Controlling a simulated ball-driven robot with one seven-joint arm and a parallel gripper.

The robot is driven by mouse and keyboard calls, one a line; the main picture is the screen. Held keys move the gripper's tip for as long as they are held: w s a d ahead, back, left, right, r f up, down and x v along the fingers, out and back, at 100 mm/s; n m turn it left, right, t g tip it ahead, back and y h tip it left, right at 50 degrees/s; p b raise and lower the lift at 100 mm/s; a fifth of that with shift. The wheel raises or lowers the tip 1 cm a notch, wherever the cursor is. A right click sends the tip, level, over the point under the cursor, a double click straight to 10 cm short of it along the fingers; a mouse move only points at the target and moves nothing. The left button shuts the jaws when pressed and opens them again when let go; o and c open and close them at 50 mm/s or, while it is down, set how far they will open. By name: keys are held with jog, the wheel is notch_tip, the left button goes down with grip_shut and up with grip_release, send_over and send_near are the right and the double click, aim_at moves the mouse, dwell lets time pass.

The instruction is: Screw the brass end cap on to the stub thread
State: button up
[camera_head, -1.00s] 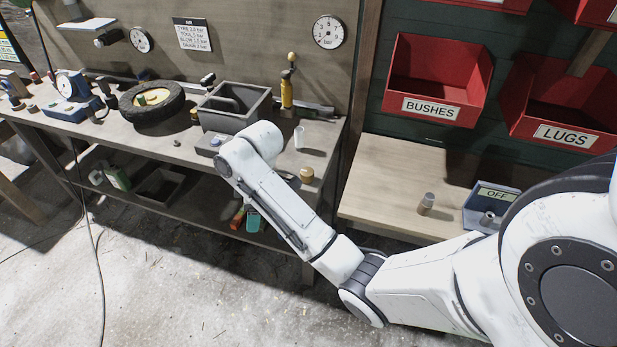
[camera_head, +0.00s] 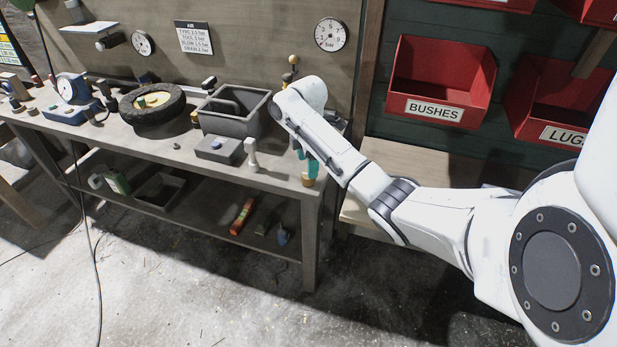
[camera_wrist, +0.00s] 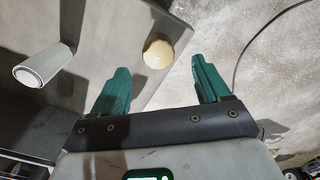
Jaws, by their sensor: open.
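The brass end cap (camera_head: 309,180) sits on the front right corner of the bench; in the wrist view it is a pale round disc (camera_wrist: 158,53). My gripper (camera_head: 305,162) is above it, pointing down, with teal fingers. In the wrist view my gripper (camera_wrist: 160,68) is open, and the cap shows beyond the gap between the fingertips, not gripped. I cannot pick out the stub thread for certain; my arm covers much of the lower bench on the right.
A pale upright post (camera_head: 252,157) stands left of the cap. A pale cylinder (camera_wrist: 44,66) shows in the wrist view. A grey box (camera_head: 217,148), a grey bin (camera_head: 232,122) and a tyre (camera_head: 150,112) stand on the bench. Red bins (camera_head: 440,80) hang at right.

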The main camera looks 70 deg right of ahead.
jog(key=shift+s+d+f+p, duration=0.1)
jog(key=shift+d+f+p, duration=0.05)
jog(key=shift+f, duration=1.15)
jog(key=shift+s+d+f+p, duration=0.1)
jog(key=shift+f+p, duration=0.05)
jog(key=shift+f, duration=1.1)
jog(key=c, duration=1.1)
jog(key=shift+w+r, duration=0.1)
jog(key=shift+r, duration=0.45)
jog(key=s+a+r+p, duration=0.6)
jog(key=a+r+p, duration=0.4)
jog(key=a+r, duration=0.2)
jog(key=shift+s+a, duration=0.2)
jog(key=shift+s, duration=0.1)
